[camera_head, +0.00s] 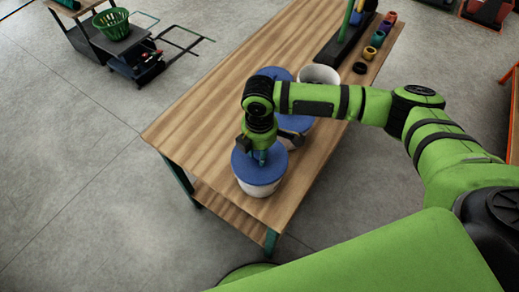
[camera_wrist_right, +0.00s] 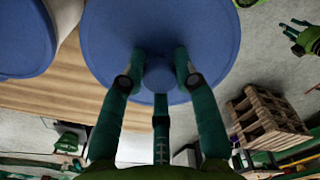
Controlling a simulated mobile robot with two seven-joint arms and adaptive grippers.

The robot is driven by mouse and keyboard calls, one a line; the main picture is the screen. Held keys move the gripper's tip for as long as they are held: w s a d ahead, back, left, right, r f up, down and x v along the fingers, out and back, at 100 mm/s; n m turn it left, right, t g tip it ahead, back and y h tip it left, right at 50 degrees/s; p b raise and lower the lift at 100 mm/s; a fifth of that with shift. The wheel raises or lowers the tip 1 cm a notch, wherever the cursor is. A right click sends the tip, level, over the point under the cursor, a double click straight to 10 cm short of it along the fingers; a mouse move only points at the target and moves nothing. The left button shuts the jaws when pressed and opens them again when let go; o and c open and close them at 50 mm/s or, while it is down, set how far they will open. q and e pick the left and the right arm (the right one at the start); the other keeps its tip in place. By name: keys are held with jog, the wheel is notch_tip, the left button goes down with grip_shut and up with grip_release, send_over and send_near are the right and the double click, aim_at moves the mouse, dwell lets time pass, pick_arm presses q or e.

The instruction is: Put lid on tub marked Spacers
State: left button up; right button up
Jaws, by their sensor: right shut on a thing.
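My right gripper (camera_head: 262,156) points down over the front tub. In the right wrist view its fingers (camera_wrist_right: 160,78) are shut on the central knob of a round blue lid (camera_wrist_right: 110,35). In the head view this lid (camera_head: 257,173) lies level over the mouth of a white tub (camera_head: 258,189) near the table's front end. I cannot tell whether it is fully seated. No marking is readable, so I cannot tell which tub is Spacers. A green hand, apparently my left gripper (camera_wrist_right: 298,37), shows at the right wrist view's edge; its opening is unclear.
Behind stand a blue-lidded tub (camera_head: 275,73), an open white tub (camera_head: 318,74) and another blue-lidded tub (camera_head: 297,125), partly hidden by my arm. A dark rack and several coloured cups (camera_head: 377,38) are at the table's far end. The wooden table's (camera_head: 195,115) left side is clear.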

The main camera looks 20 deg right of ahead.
jog(key=o, duration=1)
jog(key=o, duration=0.5)
jog(key=shift+r, duration=0.1)
notch_tip(320, 180, up, 5)
jog(key=p, duration=0.5)
jog(key=shift+p, duration=0.35)
jog(key=shift+r+p, duration=0.95)
jog(key=shift+p, duration=0.1)
jog(key=shift+c, duration=0.4)
